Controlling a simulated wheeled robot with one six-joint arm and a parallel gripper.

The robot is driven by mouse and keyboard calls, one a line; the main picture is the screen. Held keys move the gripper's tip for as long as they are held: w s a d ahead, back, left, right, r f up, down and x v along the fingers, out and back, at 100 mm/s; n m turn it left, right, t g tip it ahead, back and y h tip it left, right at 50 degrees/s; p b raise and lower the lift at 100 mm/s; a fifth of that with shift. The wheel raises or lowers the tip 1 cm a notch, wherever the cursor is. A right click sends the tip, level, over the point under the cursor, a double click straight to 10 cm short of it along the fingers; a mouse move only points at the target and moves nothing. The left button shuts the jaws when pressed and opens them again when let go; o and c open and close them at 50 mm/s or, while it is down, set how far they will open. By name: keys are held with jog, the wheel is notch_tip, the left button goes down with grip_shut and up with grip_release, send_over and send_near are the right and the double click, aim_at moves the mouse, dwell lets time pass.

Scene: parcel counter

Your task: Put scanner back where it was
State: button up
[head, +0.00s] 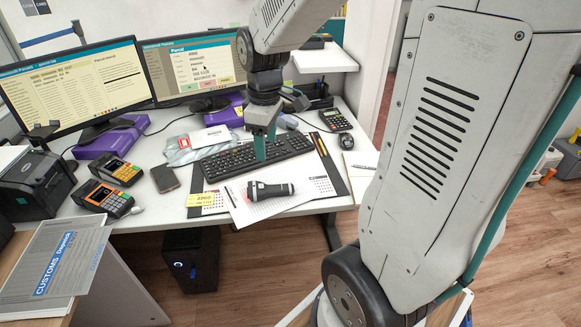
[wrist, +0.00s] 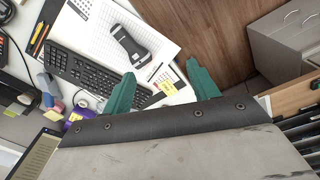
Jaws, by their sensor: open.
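The scanner (head: 270,190) is a dark grey and black handheld device. It lies on its side on white printed sheets (head: 298,204) near the front edge of the desk. In the wrist view the scanner (wrist: 131,45) lies on the paper beyond my fingertips. My gripper (head: 264,146) has green fingers pointing down above the keyboard, behind the scanner. In the wrist view my gripper (wrist: 161,80) shows its two fingers wide apart with nothing between them. No stand for the scanner can be made out.
A black keyboard (head: 238,160) lies behind the scanner. A yellow note (head: 200,199), a phone (head: 165,179) and card terminals (head: 103,197) are to the left. A calculator (head: 335,119) and mouse (head: 346,141) are to the right. Two monitors (head: 73,84) stand behind.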

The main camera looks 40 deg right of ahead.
jog(key=s+a+r+m, duration=0.3)
jog(key=s+a, duration=0.1)
jog(key=s, duration=0.5)
jog(key=s+a+r+m, duration=0.3)
jog(key=s+a+r, duration=0.1)
jog(key=s, duration=0.5)
jog(key=shift+a+r+m+t, duration=0.25)
jog(key=shift+a+m+t, duration=0.05)
jog(key=shift+a, duration=0.1)
